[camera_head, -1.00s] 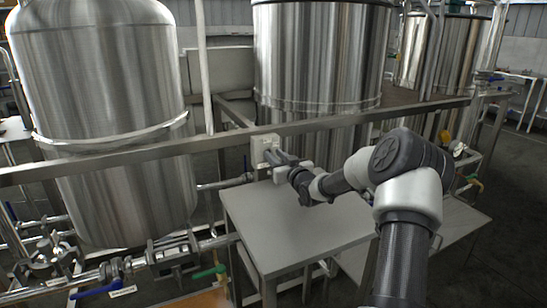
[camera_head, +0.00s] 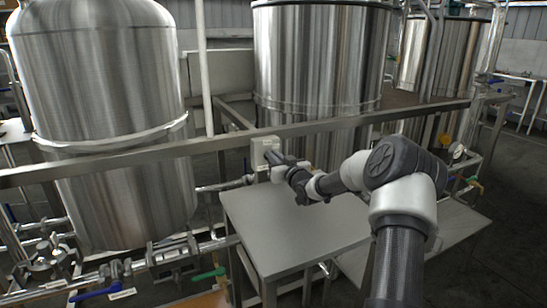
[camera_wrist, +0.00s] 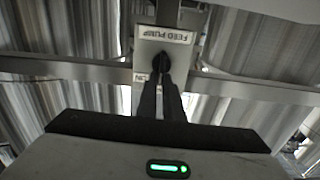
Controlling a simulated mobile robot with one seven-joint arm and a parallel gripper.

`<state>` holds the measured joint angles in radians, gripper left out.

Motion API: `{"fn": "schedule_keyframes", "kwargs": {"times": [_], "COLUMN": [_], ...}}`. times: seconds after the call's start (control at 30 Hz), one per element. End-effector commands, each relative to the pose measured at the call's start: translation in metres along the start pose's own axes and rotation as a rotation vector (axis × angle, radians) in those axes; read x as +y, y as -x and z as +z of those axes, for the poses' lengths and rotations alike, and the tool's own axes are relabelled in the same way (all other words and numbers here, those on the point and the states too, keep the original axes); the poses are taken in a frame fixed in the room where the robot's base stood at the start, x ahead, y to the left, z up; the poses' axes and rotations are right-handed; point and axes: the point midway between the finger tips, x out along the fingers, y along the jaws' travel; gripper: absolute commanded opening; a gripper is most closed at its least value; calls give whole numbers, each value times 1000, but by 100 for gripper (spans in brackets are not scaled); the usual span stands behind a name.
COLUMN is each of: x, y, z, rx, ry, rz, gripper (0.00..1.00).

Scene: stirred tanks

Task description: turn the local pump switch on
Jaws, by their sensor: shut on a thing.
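The pump switch is a light grey box (camera_head: 262,151) on the metal rail, in the middle of the head view. In the wrist view the box carries a white label reading FEED PUMP (camera_wrist: 167,35), upside down. A black knob (camera_wrist: 159,61) sits on the box's face just beyond my fingertips. My gripper (camera_wrist: 161,80) is in front of the box, with its dark fingers close together and shut on the knob. In the head view my gripper (camera_head: 272,157) reaches the box from the right. The fingers partly hide the knob, and its turned position is hard to read.
A metal rail (camera_head: 340,122) crosses in front of the large steel tanks (camera_head: 100,100). A bare grey table (camera_head: 290,225) lies under my arm. Pipes and a blue-handled valve (camera_head: 95,291) are at the lower left, with a green handle (camera_head: 207,274) beside them.

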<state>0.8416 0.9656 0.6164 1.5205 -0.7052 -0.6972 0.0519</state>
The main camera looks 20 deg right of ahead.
Motion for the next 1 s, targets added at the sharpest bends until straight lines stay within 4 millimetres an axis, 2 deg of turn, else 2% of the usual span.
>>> {"fn": "schedule_keyframes", "kwargs": {"times": [0.27,1.0], "x": [4,15], "y": [0,0], "z": [0,7], "rx": [0,-1], "ry": [-145,-809], "rz": [1,2], "gripper": [0,0]}}
